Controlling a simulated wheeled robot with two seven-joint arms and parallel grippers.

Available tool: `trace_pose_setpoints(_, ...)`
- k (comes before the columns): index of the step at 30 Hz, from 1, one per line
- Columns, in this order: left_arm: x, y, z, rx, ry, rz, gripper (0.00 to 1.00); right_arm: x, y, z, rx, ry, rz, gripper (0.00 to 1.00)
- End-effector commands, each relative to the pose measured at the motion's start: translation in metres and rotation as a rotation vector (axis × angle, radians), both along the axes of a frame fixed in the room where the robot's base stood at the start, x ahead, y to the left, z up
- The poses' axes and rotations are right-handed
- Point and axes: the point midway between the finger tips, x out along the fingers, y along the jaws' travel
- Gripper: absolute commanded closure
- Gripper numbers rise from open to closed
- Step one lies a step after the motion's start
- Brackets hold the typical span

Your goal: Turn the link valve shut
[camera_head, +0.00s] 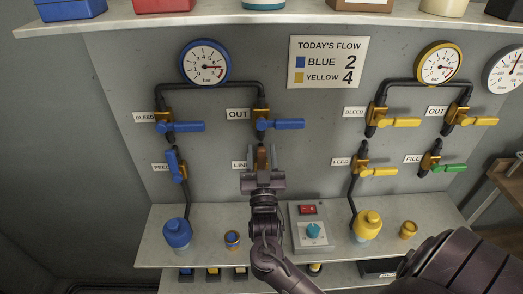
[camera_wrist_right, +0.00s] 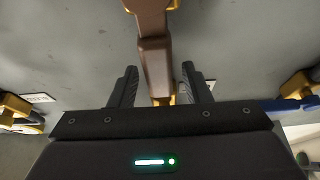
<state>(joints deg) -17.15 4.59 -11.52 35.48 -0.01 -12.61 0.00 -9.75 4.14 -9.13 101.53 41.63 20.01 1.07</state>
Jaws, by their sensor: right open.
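The link valve has a brown handle (camera_head: 262,159), seen just above my right gripper (camera_head: 262,166) in the head view. Its "LINK" label (camera_head: 238,165) is partly covered by the gripper. In the right wrist view the brown handle (camera_wrist_right: 155,70) runs upright, with its lower end between the two dark fingers of my right gripper (camera_wrist_right: 162,88). Gaps show on both sides, so the gripper is open around the handle. Some gold valve body shows at the handle's top and bottom ends. My left gripper is out of view.
Blue-handled valves (camera_head: 280,124) and yellow-handled valves (camera_head: 394,122) flank the link valve. A green-handled fill valve (camera_head: 450,168) is at the right. Below, a shelf carries a blue bottle (camera_head: 177,233), a control box (camera_head: 312,228) and a yellow bottle (camera_head: 367,225).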

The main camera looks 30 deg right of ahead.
Motion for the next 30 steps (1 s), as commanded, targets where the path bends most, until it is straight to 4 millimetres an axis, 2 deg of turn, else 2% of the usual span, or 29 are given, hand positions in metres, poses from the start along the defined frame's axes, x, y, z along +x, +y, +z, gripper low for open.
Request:
trace_pose_setpoints(9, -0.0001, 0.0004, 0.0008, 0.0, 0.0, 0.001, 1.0, 0.003, -0.0018, 0.0006, 0.001, 0.002, 0.0, 0.56)
trace_pose_setpoints(19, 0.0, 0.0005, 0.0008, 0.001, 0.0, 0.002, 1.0, 0.0028, -0.0017, 0.0007, 0.001, 0.001, 0.0, 1.0)
trace_pose_setpoints(30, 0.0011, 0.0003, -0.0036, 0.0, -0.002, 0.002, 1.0, 0.0062, -0.0029, -0.0005, 0.015, -0.008, 0.001, 1.0)
